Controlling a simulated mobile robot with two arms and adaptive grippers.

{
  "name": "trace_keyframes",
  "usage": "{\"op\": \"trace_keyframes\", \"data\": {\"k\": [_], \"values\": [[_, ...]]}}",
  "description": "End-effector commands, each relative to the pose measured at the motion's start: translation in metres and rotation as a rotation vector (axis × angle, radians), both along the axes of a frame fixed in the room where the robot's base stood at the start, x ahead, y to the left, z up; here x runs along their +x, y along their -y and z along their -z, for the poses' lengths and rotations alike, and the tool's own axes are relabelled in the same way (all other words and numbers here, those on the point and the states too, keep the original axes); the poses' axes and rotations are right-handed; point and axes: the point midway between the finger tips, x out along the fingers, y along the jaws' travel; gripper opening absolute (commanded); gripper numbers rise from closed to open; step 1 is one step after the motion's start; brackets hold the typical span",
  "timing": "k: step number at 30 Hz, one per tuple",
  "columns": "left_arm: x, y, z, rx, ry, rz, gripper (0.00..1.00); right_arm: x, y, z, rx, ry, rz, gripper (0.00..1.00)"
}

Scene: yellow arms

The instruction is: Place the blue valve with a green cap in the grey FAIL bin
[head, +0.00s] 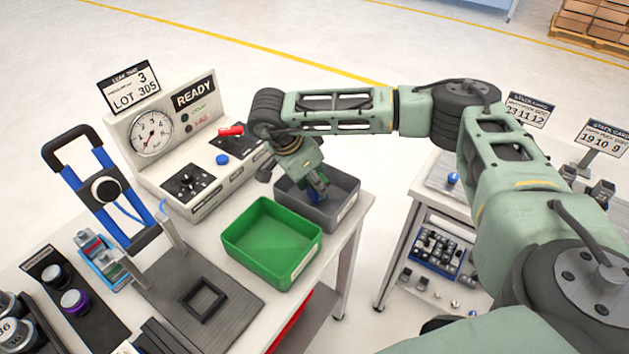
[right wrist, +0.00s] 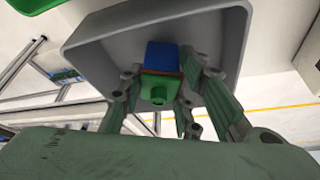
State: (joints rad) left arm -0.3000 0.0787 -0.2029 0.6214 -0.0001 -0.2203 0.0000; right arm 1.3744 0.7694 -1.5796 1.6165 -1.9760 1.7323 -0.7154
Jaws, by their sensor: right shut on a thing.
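The blue valve with a green cap shows in the right wrist view, its blue body (right wrist: 162,55) and green cap (right wrist: 158,90) between my right gripper's fingers. My right gripper (right wrist: 160,92) is shut on it. In the head view my right gripper (head: 316,190) is over the grey bin (head: 342,200), with a bit of the valve visible low at the fingers. The right wrist view shows the grey bin (right wrist: 95,50) around and behind the valve. I cannot tell whether the valve touches the bin floor. My left gripper is not in view.
A green bin (head: 270,243) stands just left of the grey bin. Behind is a test console (head: 180,140) with a gauge and READY sign. A blue-framed press (head: 105,190) and dark fixture plate (head: 203,298) are at left. A second table (head: 430,185) stands at right.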

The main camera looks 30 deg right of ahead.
Motion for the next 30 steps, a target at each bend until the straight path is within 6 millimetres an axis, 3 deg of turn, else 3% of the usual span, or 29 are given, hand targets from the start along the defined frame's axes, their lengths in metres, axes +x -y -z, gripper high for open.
{"op": "trace_keyframes", "data": {"k": [4, 14, 15, 21, 30], "values": [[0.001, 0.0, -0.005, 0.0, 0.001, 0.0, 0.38, 0.0, 0.0, 0.011, 0.0, 0.0, 0.001, 0.03], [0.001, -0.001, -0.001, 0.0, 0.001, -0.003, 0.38, 0.0, 0.0, 0.016, 0.001, 0.001, 0.001, 0.03], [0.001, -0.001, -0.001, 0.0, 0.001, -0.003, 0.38, 0.0, 0.0, 0.016, 0.001, 0.001, 0.001, 0.31], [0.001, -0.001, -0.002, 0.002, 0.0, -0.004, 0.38, 0.0, 0.0, 0.015, 0.0, 0.001, 0.001, 0.49], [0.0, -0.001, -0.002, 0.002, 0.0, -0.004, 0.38, 0.0, 0.0, 0.014, 0.001, 0.001, 0.001, 0.49]]}}
